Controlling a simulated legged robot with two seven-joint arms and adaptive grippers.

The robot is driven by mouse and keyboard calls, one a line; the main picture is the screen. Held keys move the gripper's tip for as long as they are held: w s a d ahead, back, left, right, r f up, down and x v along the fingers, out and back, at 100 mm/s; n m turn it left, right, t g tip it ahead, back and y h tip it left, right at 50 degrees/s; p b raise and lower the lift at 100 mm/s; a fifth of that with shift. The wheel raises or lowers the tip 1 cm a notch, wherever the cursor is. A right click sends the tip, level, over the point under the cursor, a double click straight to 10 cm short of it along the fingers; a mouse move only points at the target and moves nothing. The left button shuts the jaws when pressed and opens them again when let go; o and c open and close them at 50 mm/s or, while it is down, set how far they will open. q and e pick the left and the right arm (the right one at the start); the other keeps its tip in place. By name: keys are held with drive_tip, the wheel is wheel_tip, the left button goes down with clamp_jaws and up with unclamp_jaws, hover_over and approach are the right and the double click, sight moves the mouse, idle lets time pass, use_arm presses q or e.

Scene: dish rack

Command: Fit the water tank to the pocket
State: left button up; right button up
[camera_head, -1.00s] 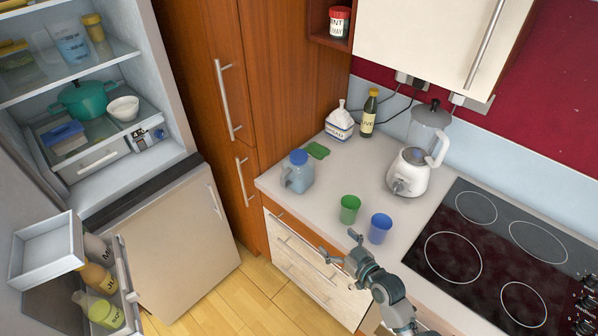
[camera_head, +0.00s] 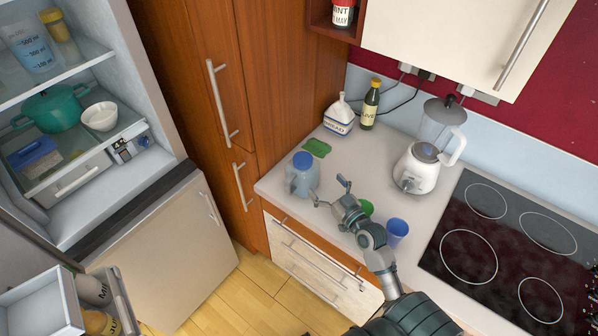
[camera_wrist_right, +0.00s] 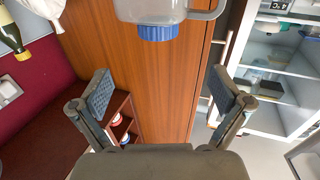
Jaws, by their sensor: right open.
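The water tank (camera_head: 301,180), a clear bluish jug with a blue cap and a side handle, stands upright at the counter's left end. In the right wrist view it appears upside down at the top, with its blue cap (camera_wrist_right: 157,33) pointing down. My right gripper (camera_head: 330,190) is over the counter just right of the tank, its fingers spread towards it. In the wrist view the gripper (camera_wrist_right: 160,92) is open and empty, with the tank beyond its fingertips. I cannot make out the pocket with certainty. My left gripper is not in view.
A green cup (camera_head: 366,207), partly hidden by my right arm, and a blue cup (camera_head: 396,231) stand near the front edge. The open fridge (camera_head: 125,195) is left.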

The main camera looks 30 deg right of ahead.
sight(310, 164)
drive_tip(key=w+p, duration=0.1)
drive_tip(key=w, duration=0.6)
drive_tip(key=shift+w+d+f, duration=0.1)
drive_tip(key=shift+w+d, duration=0.05)
drive_tip(key=shift+w+d+f, duration=0.1)
drive_tip(key=shift+w+d, duration=0.05)
drive_tip(key=shift+w, duration=0.8)
drive_tip(key=w, duration=0.1)
drive_tip(key=w+a+p, duration=0.1)
drive_tip(key=w, duration=0.1)
drive_tip(key=shift+w, duration=0.3)
drive_tip(key=shift+w+a, duration=0.2)
drive_tip(key=shift+w, duration=0.05)
drive_tip(key=shift+s, duration=0.1)
drive_tip(key=shift+c, duration=1.4)
drive_tip(key=shift+d, duration=0.35)
drive_tip(key=c, duration=1.2)
clamp_jaws()
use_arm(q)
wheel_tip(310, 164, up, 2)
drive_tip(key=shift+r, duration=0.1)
use_arm(e)
drive_tip(key=shift+a, duration=0.1)
